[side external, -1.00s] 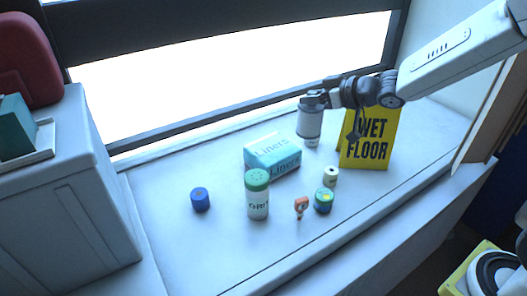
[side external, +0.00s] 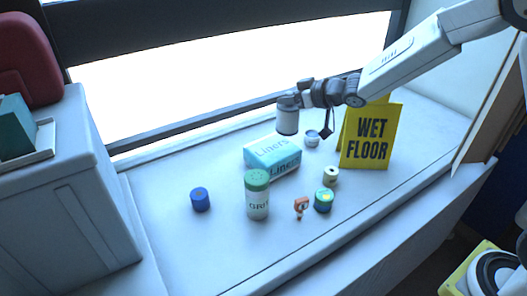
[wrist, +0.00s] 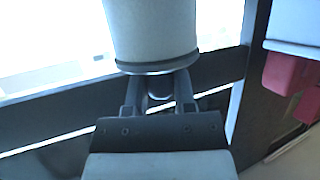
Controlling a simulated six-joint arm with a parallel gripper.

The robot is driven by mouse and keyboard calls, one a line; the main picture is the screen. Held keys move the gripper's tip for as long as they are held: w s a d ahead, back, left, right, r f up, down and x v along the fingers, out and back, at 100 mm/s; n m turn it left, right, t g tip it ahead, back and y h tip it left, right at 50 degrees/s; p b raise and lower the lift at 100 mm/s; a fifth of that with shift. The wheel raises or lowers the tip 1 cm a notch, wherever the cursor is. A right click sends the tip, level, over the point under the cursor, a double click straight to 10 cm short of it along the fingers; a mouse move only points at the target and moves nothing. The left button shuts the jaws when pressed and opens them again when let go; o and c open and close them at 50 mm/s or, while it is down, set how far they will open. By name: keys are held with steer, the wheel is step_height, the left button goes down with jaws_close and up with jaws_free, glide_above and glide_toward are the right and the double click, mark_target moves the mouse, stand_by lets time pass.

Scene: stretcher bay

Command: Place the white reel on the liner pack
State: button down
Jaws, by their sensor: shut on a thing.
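The white reel (side external: 287,121) is a white cylinder with grey rims, hanging upright from my gripper (side external: 289,101). My gripper is shut on its upper end. The reel also fills the top of the wrist view (wrist: 152,30), with its grey rim between my fingers (wrist: 158,90). The liner pack (side external: 264,153) is a pale blue and white block lettered "Liners", lying on the sill. In the side view the reel's lower end shows just above the pack's back right edge, apart from it; the exact height is unclear.
A silver-grey round tin (side external: 312,139) stands right of the pack. A green-lidded grit shaker (side external: 257,196) stands in front, with a blue cylinder (side external: 200,199) to the left. A cream spool (side external: 331,176), teal tin (side external: 323,200), orange item (side external: 301,206) and yellow sign (side external: 367,140) are right.

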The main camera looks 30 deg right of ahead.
steer(key=w+f, duration=0.5)
steer(key=f, duration=0.1)
steer(key=shift+w+a, duration=0.2)
steer(key=shift+w, duration=0.15)
steer(key=shift+w+f, duration=0.15)
steer(key=shift+f, duration=0.75)
steer(key=shift+w+f, duration=0.1)
steer(key=shift+f, duration=0.8)
steer(key=shift+f, duration=0.1)
steer(key=shift+c, duration=2.2)
jaws_free()
